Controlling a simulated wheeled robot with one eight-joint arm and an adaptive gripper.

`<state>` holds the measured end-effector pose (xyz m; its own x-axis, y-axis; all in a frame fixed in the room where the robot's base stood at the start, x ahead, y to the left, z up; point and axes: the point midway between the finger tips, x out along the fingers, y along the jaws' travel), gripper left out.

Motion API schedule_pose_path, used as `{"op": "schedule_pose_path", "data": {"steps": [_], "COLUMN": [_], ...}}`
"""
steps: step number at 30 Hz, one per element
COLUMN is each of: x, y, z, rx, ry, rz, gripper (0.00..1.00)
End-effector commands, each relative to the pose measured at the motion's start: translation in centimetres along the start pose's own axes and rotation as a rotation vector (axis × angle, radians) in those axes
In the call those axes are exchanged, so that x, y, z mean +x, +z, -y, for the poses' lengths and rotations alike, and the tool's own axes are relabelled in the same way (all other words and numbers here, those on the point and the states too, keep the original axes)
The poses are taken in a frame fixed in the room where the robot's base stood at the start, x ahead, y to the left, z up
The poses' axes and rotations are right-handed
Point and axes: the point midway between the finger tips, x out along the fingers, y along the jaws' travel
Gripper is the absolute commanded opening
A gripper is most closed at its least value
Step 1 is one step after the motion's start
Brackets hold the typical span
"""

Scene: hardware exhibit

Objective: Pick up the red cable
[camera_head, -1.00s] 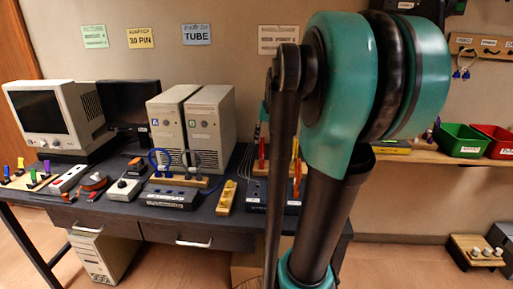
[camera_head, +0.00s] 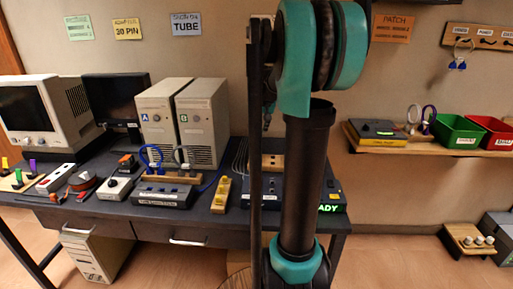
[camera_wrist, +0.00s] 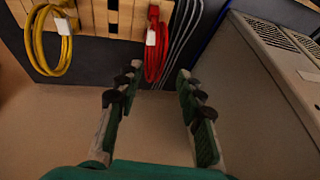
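The red cable (camera_wrist: 154,48) is a bundled loop with a white tag. In the wrist view it lies against a wooden rack (camera_wrist: 120,18), at the top centre. My gripper (camera_wrist: 158,78) is open and empty, with its two fingers apart. The red cable's loop shows just beyond the fingertips, in line with the gap between them. Whether its lower end is level with the tips I cannot tell. In the head view my arm covers the rack area, and the red cable and the gripper cannot be made out.
A yellow cable (camera_wrist: 48,40) hangs left of the red one. Grey cables (camera_wrist: 183,35) run just right of it. A beige computer case (camera_wrist: 265,75) stands close on the right. In the head view, computer towers (camera_head: 203,125) and a switch box (camera_head: 163,193) occupy the desk (camera_head: 120,222).

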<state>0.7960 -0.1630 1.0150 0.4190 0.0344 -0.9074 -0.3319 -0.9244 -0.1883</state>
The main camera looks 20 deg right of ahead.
Motion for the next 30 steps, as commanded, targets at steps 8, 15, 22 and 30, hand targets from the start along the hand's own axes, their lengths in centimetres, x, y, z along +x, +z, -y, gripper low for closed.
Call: {"op": "schedule_pose_path", "data": {"steps": [8,15,22,30], "x": [2.0,5.1,5.8,5.8], "y": [-0.3,-0.7,-0.7,-0.7], "z": [-0.1,-0.2,-0.2,-0.2], "rx": [0.000,0.000,0.001,0.000], "ry": [0.000,0.000,0.000,0.000], "rz": [0.000,0.000,0.000,0.000], "gripper": [0.38,0.38,0.38,0.17]}}
